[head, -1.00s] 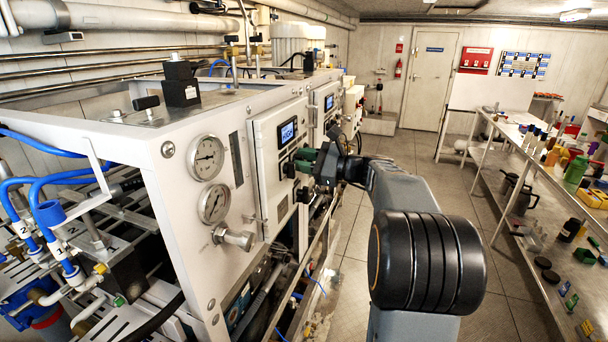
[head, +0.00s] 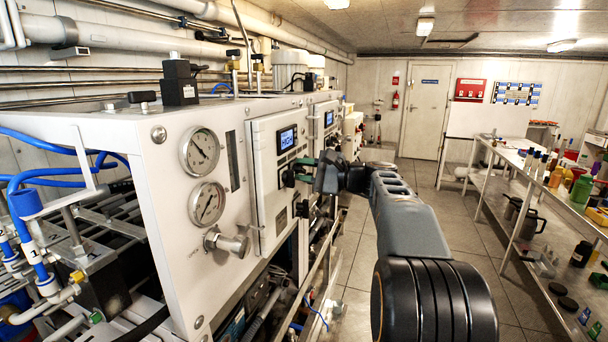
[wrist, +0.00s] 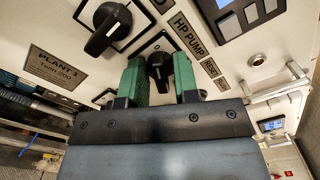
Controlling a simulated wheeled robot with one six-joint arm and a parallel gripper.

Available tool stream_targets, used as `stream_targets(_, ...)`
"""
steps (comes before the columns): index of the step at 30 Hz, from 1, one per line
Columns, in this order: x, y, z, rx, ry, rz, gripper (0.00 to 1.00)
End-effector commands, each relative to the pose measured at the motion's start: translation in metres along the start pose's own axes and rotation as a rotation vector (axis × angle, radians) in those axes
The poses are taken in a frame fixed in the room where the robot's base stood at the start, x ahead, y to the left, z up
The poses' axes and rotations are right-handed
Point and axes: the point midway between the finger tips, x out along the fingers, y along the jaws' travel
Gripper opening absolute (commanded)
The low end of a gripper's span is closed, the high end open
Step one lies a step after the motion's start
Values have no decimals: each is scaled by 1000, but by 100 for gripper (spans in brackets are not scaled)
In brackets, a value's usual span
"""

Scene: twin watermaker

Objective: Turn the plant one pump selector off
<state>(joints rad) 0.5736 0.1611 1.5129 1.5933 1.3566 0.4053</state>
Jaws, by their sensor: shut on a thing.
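A black selector knob (wrist: 158,68) sits on the white panel, beside the "HP PUMP" label (wrist: 188,38). My gripper (wrist: 160,80) has its green fingers on either side of this knob and is shut on it. In the head view my gripper (head: 302,168) is at the front of the white control box (head: 270,200), below its lit display (head: 287,138). There the gripper hides the knob. A second, larger black knob (wrist: 108,30) is on the panel to the left, clear of the fingers. A plate reading "PLANT", with a hard-to-read number, (wrist: 55,64) is further left.
Two round gauges (head: 200,152) and a metal valve (head: 227,242) are left of the control box. A second display box (head: 328,120) stands beyond. A long bench (head: 545,210) with bottles is on the right. The floor (head: 360,250) between is clear.

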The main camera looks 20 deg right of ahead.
Motion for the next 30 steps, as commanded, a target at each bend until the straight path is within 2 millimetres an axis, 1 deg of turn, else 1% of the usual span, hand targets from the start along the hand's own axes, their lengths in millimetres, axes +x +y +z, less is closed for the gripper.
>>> stream_targets(11,0,0,0,-4,0,0,5)
stream_targets(12,0,0,0,-4,0,0,32)
stream_targets(14,0,0,0,-4,0,0,38)
stream_targets(20,0,0,0,-3,0,0,38)
stream_targets(23,-3,0,0,-3,1,-1,38)
stream_targets(26,-14,0,-1,-3,3,-2,38)
stream_targets(30,-40,0,-1,-3,5,-3,38)
